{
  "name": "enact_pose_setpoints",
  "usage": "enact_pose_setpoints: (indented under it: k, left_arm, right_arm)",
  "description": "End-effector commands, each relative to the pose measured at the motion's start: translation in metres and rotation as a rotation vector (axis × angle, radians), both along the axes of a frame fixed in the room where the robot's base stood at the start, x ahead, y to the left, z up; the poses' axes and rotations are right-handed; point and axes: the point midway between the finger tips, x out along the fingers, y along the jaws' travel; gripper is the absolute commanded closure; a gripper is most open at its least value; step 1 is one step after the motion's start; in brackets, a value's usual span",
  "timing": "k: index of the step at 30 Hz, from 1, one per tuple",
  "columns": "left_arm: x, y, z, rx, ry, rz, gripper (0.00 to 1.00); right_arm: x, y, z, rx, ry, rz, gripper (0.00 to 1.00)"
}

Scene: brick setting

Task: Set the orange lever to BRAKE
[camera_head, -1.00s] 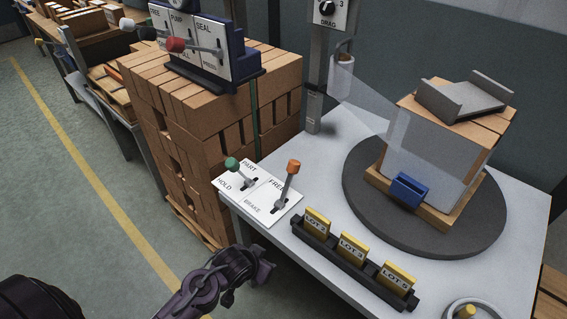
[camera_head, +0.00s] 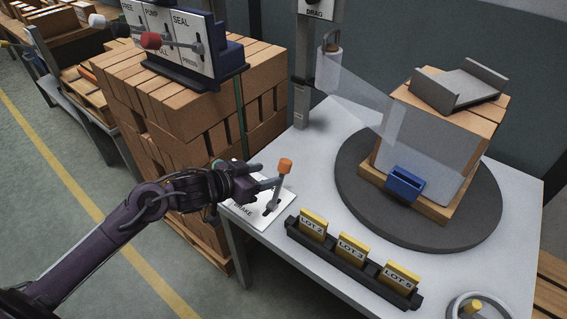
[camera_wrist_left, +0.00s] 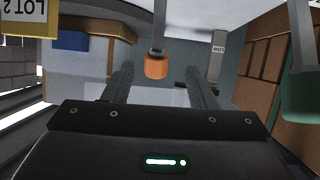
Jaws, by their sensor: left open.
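The orange lever (camera_head: 285,167) stands on a white panel (camera_head: 262,220) at the table's left corner. It leans towards the panel's far end, away from the BRAKE lettering. My left gripper (camera_head: 267,177) is open, just left of the lever's upper part. In the left wrist view the orange knob (camera_wrist_left: 156,66) appears between the two spread fingers, near their tips; I cannot tell whether they touch it. My left gripper hides the FREE lettering and most of the green lever in the head view. The green knob (camera_wrist_left: 300,95) shows at the right of the wrist view. My right gripper is not in view.
A black rack (camera_head: 350,265) with yellow LOT cards stands close to the panel. A turntable (camera_head: 350,190) bears wrapped bricks behind it. A brick stack (camera_head: 190,115) and another lever panel (camera_head: 190,45) stand at the back left.

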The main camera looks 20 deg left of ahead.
Motion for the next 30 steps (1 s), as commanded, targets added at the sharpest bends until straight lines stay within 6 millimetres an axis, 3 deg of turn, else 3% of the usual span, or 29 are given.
enact_pose_setpoints:
  k: [3, 7, 21, 30]
  left_arm:
    - [0.003, 0.003, 0.014, -0.041, 0.004, -0.06, 0.48]
    - [0.007, 0.001, 0.017, -0.063, 0.008, -0.079, 0.48]
    - [0.054, -0.034, -0.007, -0.065, 0.007, -0.076, 0.48]
    - [0.061, -0.04, -0.011, -0.061, 0.008, -0.078, 0.48]
  right_arm:
    - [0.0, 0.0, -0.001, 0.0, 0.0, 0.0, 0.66]
    - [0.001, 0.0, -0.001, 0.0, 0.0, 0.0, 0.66]
    - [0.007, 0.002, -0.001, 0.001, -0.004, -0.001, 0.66]
    - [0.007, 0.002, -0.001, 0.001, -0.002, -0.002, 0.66]
